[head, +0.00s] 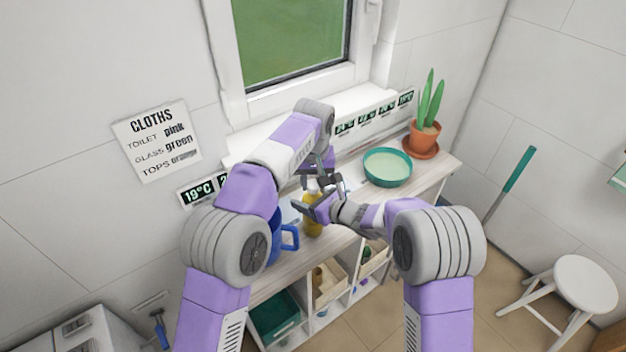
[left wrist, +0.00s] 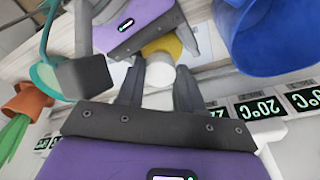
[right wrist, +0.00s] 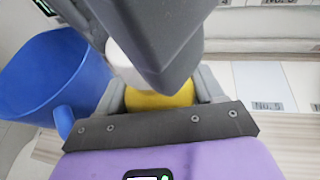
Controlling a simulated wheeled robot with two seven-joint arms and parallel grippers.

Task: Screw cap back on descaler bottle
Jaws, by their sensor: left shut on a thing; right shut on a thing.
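The yellow descaler bottle (head: 312,228) stands upright on the cart top, partly hidden by my arms. In the right wrist view, the bottle (right wrist: 160,99) is between the fingers of my right gripper (head: 322,208), which is shut on it from the side. The white cap (left wrist: 160,71) is between the fingertips of my left gripper (left wrist: 158,84), which is shut on it from above. The cap (right wrist: 122,66) appears at the bottle's top in the right wrist view; my left gripper covers much of it. I cannot tell whether the threads are engaged.
A blue jug (head: 287,238) stands close left of the bottle and also shows in the right wrist view (right wrist: 50,80). A green bowl (head: 388,168) and a potted plant (head: 423,138) stand to the right. Shelves with bins (head: 277,317) are below.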

